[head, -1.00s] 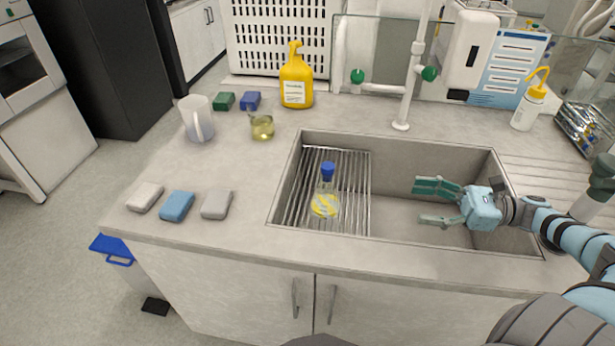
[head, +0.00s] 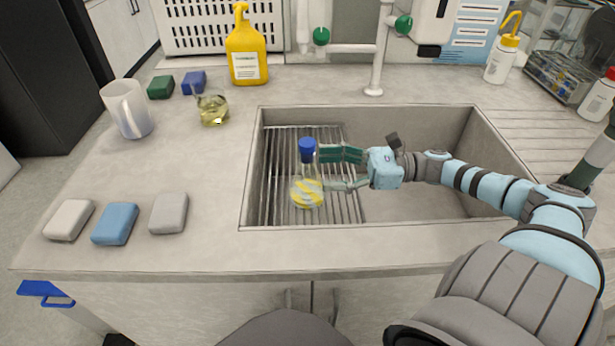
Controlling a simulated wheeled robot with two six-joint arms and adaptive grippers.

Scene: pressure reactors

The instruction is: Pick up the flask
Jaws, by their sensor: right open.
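The flask (head: 307,190) is clear glass with a blue cap and a yellow band or content low in its body. It stands upright on the wire rack (head: 350,205) in the left part of the sink. My right gripper (head: 330,168) comes in from the right, and its fingers point left at the flask. It is open, with its fingertips right beside the flask's right side. I cannot tell whether they touch the glass. My left gripper is not in view.
The sink (head: 440,205) has raised walls around the flask and my right gripper. A tap (head: 376,60) stands behind it. A small beaker (head: 212,108), a jug (head: 127,108), a yellow bottle (head: 246,50) and several sponges (head: 115,223) are on the counter to the left.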

